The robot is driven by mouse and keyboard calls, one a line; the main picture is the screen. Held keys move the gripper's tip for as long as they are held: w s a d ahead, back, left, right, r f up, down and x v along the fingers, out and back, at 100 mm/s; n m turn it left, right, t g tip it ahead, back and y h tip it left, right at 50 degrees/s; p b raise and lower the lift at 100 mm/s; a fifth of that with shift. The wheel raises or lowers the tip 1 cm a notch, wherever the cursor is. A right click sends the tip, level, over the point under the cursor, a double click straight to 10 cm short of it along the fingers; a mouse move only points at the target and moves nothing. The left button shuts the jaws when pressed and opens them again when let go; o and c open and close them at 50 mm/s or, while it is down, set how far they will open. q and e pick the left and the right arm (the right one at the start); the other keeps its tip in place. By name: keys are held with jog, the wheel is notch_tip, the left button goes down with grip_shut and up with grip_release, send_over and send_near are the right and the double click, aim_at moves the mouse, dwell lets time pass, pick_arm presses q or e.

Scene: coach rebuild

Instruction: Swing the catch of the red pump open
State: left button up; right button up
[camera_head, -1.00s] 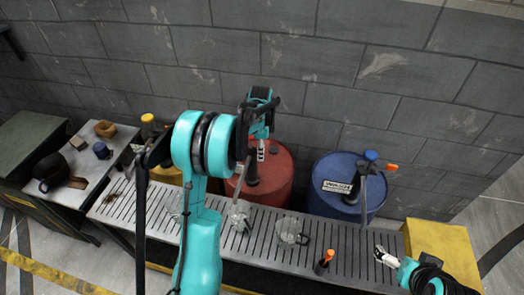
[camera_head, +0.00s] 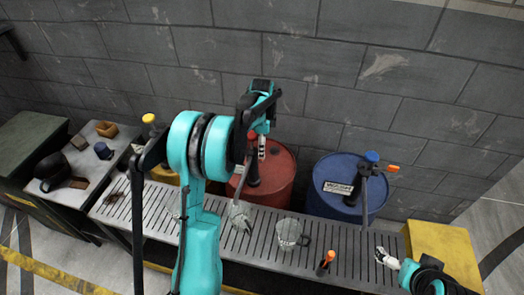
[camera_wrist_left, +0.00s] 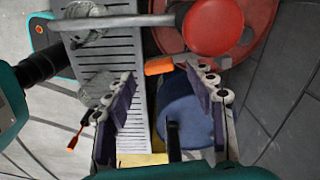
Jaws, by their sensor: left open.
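The red pump stands on the red drum (camera_head: 283,180) behind the rack. Its red knob (camera_wrist_left: 213,27) and grey spout (camera_wrist_left: 120,21) show at the top of the left wrist view. Its orange catch (camera_wrist_left: 158,66) points left in that view, just beyond my left fingertips. My left gripper (camera_head: 262,150) is at the pump head, its fingers partly hidden by the arm in the head view. In the left wrist view my left gripper (camera_wrist_left: 163,84) is open, with nothing between its fingers. My right gripper (camera_head: 384,256) is low over the rack's right end, too small to judge.
A blue drum (camera_head: 327,197) with its own pump stands to the right. Glass jugs (camera_head: 289,233) and an orange-tipped item (camera_head: 326,260) are on the slatted rack (camera_head: 345,243). A yellow block (camera_head: 445,245) is at the right end. The brick wall (camera_head: 330,60) is close behind.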

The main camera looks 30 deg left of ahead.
pick_arm(q)
notch_tip(320, 180, up, 9)
dwell(0.3)
jog(key=shift+r, duration=0.1)
jog(key=s+d+r+n+t+b, duration=0.2)
jog(key=s+d+n+t+b, duration=0.3)
jog(key=s+d, duration=0.65)
jog(key=s+d+f+n+t+b, duration=0.1)
jog(key=s+d+f+n, duration=0.1)
jog(key=s+f+n, duration=0.2)
jog(key=s+d+f+n+t+b, duration=0.1)
jog(key=s+d+f+n, duration=0.1)
jog(key=s+f, duration=0.3)
jog(key=s+n, duration=0.1)
jog(key=s, duration=0.3)
jog(key=shift+s+d+n, duration=0.25)
jog(key=shift+d+n, duration=0.05)
jog(key=shift+n, duration=0.1)
